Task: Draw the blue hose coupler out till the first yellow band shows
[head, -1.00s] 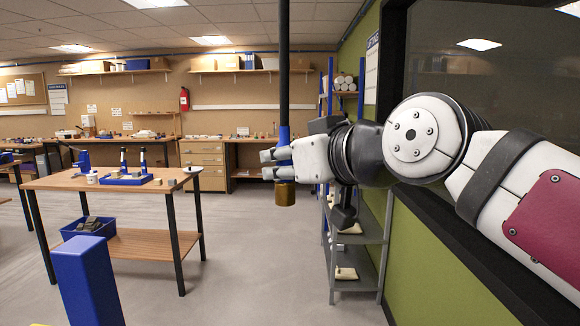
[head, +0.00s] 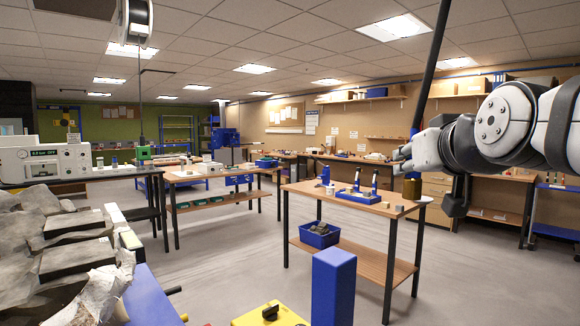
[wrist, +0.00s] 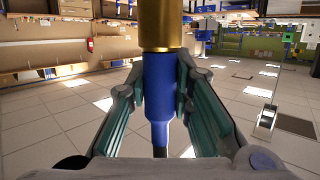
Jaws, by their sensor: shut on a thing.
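The blue hose coupler (wrist: 160,92) is upright between the two fingers of my gripper (wrist: 162,88) in the wrist view. The fingers are shut on its sides. A brass collar (wrist: 160,26) adjoins one end of the coupler, and a dark hose (wrist: 160,151) leaves the other. In the head view my gripper (head: 406,158) is at the right, with the coupler's blue part (head: 413,133) just above the fingers, the brass collar (head: 411,188) below and the hose (head: 431,66) rising to the ceiling. The fingers partly hide the coupler. I can make out no yellow band.
A wooden bench (head: 318,198) with blue stands (head: 357,182) is behind and left of the gripper. A blue post (head: 333,285) and a yellow box with a knob (head: 268,315) are in front. Open floor shows between.

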